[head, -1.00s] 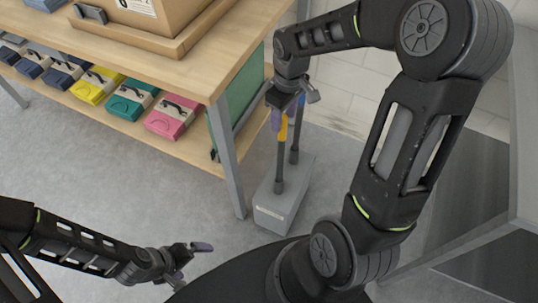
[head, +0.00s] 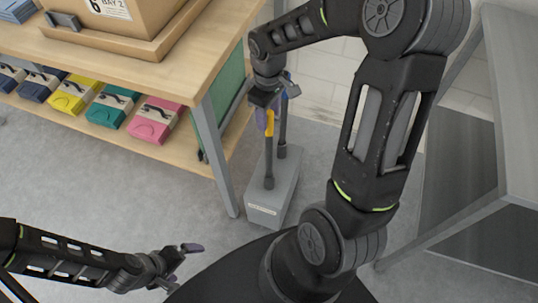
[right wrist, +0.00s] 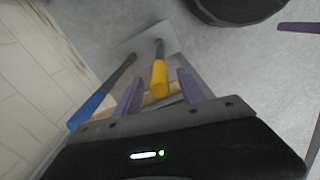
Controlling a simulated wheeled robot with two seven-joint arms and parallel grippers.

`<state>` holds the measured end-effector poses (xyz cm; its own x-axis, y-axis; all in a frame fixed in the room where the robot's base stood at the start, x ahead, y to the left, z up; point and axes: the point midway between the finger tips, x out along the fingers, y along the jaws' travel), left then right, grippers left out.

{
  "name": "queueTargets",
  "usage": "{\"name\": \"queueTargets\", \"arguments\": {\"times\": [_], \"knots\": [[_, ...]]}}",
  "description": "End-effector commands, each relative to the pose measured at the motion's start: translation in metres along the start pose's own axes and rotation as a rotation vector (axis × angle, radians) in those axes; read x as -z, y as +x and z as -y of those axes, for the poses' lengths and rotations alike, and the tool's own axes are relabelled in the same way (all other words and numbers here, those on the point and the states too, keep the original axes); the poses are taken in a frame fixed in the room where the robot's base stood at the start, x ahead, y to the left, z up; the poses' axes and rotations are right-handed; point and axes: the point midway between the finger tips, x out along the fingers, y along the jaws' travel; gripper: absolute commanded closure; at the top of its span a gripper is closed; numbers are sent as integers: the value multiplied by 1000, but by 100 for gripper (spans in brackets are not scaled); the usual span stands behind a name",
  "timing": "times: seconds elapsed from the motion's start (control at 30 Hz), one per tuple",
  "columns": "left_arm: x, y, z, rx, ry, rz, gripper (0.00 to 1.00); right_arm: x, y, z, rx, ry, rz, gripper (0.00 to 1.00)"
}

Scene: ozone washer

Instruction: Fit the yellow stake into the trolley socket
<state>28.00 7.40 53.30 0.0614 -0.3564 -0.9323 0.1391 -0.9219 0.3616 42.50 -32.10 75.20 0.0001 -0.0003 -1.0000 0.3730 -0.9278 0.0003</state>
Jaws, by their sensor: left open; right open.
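The yellow stake (head: 269,123) has a yellow upper part on a dark shaft and stands upright in a grey block (head: 266,214) on the floor. In the right wrist view the yellow stake (right wrist: 160,78) lies between the purple fingers of my right gripper (right wrist: 158,90), which is open; contact with them cannot be made out. In the head view my right gripper (head: 266,112) hangs over the stake's top and partly hides it. A blue-topped stake (right wrist: 88,110) stands beside it, outside the fingers. My left gripper (head: 184,263) is open and empty at lower left. I cannot identify the trolley socket.
A wooden bench (head: 150,75) with a grey leg (head: 214,150) stands close left of the block. It bears a cardboard box (head: 130,15), with several coloured cases on its lower shelf. A grey table (head: 515,100) stands at right. The floor at left is clear.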

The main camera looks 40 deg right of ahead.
Motion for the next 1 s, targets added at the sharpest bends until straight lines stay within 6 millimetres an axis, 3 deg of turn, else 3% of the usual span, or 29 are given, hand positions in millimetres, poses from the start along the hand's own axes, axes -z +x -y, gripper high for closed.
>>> {"name": "queueTargets", "arguments": {"times": [0.17, 0.53, 1.0], "knots": [[0, 0, 0, 0, 0, 0, 0, 0, 3, 0, 1, 0, 1, 53], [0, 1, 0, 0, 0, 0, 0, -3, 49, 1, 2, 1, 2, 53], [0, 1, 0, 0, 0, 0, 0, -2, 52, 0, 0, 0, 0, 53]]}}
